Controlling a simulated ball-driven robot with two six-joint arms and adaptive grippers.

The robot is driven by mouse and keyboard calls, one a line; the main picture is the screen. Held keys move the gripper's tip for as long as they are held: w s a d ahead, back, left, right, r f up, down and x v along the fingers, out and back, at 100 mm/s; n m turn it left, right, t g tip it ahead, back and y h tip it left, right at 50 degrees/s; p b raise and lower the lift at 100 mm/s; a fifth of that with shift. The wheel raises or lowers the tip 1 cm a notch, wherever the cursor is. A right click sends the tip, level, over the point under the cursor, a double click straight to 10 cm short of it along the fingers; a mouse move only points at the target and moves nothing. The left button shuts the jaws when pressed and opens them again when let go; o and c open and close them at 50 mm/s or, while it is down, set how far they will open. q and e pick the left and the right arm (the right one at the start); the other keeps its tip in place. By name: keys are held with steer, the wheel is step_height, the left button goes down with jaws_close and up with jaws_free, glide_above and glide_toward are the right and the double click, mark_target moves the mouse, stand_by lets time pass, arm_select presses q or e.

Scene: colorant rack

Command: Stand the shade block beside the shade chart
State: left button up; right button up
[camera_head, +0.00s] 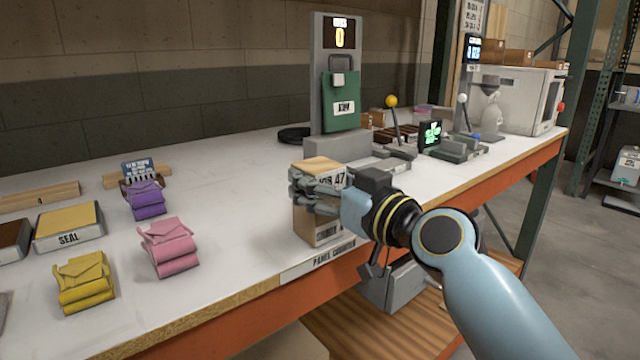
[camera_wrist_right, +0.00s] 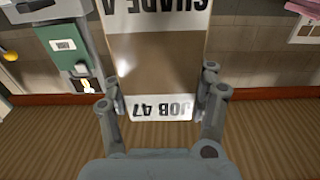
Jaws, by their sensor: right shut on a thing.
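The shade block (camera_head: 318,229) is a tan and brown upright block with white label bands. In the right wrist view the block (camera_wrist_right: 160,60) shows "JOB 47" and "SHADE A" lettering, upside down. My right gripper (camera_head: 308,190) is shut on the block, with fingers on both sides of it. The block is at the table's front edge, just behind the "PANEL CORNER" label (camera_head: 318,262); I cannot tell if its base touches the table. A printed sheet (camera_head: 473,15) hangs on the back post; I cannot tell if it is the shade chart. My left gripper is not in view.
A grey stand with a green tag (camera_head: 341,100) rises behind the block. Yellow (camera_head: 84,283), pink (camera_head: 168,248) and purple (camera_head: 146,199) folded bundles lie left, near a SEAL pad (camera_head: 69,227). Levers and a grey machine (camera_head: 522,98) stand right. The white tabletop (camera_head: 235,215) left of the block is clear.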

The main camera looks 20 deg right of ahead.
steer(key=shift+f, duration=0.15)
steer(key=o, duration=1.4)
